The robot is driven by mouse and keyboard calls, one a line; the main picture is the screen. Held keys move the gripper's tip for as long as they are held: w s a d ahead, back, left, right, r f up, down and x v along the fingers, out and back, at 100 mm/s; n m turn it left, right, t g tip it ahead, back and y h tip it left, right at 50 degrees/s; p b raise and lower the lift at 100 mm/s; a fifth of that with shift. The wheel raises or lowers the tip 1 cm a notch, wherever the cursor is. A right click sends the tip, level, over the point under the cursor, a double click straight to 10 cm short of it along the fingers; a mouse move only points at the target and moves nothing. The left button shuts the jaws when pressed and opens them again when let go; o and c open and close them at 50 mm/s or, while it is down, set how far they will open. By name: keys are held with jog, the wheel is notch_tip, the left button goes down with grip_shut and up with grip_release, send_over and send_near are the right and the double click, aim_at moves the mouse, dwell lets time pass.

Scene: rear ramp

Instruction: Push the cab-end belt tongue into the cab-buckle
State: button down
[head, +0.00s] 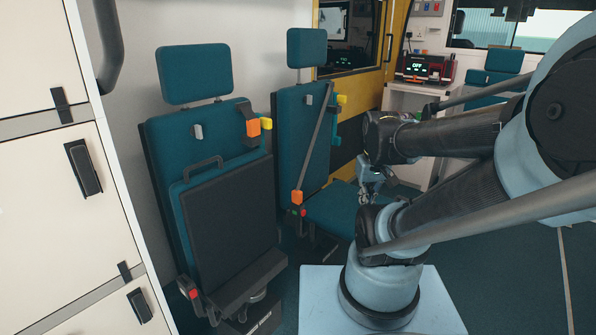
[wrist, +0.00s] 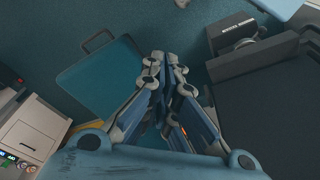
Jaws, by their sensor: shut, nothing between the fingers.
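Two teal seats stand along the wall in the head view. On the farther seat (head: 300,140), a dark belt (head: 318,145) runs diagonally down to an orange belt tongue (head: 297,196). The tongue is right above a buckle (head: 301,211) with red and green marks, at the seat's lower left side. I cannot tell whether the tongue is inside the buckle or only touching it. My gripper (head: 368,188) is right of this tongue and buckle, apart from them. In the wrist view my gripper (wrist: 163,60) is shut and empty, fingertips together; no tongue or buckle shows clearly there.
The nearer seat (head: 220,200) is folded up, with an orange tongue (head: 253,127) at its shoulder and a red-topped buckle (head: 193,293) low left. A teal pad with a handle (wrist: 100,75) and a dark panel (wrist: 275,115) flank my gripper in the wrist view.

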jog(key=w+a+r+n, duration=0.3)
jog(key=w+n, duration=0.4)
jog(key=w, duration=0.1)
jog(key=n+g, duration=0.2)
jog(key=n, duration=1.9)
send_over(297, 191)
jog(key=f, duration=0.8)
jog(key=shift+s+d+f, duration=0.15)
jog(key=shift+s+f, duration=0.05)
jog(key=shift+f, duration=0.35)
jog(key=shift+w+a+f, duration=0.1)
jog(key=shift+a+f, duration=0.1)
jog(key=shift+f, duration=2.8)
jog(key=shift+f, duration=0.45)
